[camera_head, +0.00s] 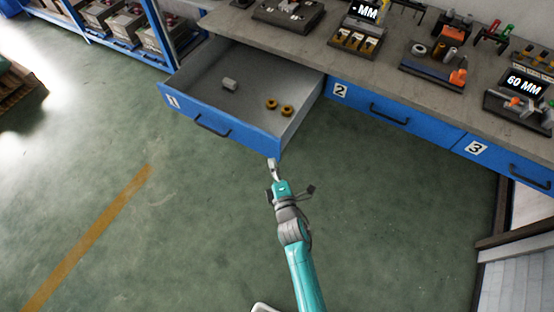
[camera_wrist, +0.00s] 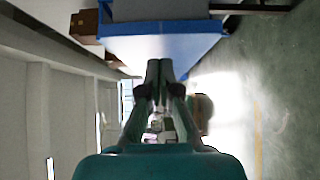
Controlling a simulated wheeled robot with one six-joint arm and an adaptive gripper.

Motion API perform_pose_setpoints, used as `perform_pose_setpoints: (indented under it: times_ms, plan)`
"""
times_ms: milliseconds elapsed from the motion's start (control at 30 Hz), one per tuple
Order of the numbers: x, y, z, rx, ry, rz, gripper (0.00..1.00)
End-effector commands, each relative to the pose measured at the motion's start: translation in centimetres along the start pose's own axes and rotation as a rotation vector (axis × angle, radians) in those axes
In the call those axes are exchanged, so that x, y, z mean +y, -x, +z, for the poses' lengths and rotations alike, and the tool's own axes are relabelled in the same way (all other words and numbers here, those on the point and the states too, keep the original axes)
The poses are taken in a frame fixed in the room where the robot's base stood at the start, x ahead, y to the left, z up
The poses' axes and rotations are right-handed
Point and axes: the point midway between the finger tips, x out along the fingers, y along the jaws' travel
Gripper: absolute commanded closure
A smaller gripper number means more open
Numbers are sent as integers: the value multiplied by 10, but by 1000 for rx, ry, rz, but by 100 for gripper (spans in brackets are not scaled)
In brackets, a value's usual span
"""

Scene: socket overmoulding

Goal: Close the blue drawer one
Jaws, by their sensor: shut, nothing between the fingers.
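The blue drawer one (camera_head: 232,134) stands pulled out from the workbench in the head view, with a "1" label at its left and a dark bar handle (camera_head: 212,126) on its front. A small grey block and two brass-coloured rings lie inside it. My gripper (camera_head: 273,163) is shut and empty near the right end of the drawer front; whether it touches the front cannot be told. In the wrist view the shut fingers (camera_wrist: 160,64) point at a blue panel edge (camera_wrist: 165,28), and a dark bar shows at the right.
Drawers two (camera_head: 365,104) and three (camera_head: 508,169) are shut, right of drawer one. The grey benchtop (camera_head: 300,40) carries fixtures, tools and small displays. A blue shelf with bins (camera_head: 120,25) stands at the back left. The green floor in front of drawer one is clear.

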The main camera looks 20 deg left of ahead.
Motion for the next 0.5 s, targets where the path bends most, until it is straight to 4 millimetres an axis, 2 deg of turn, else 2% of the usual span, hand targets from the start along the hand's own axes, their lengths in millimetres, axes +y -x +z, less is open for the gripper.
perform_pose_setpoints:
  times_ms: [200, 500]
  plan:
    - [0, -11, 12, -2, 2, 0, 100]
    - [-1, -16, 16, 0, -1, -1, 100]
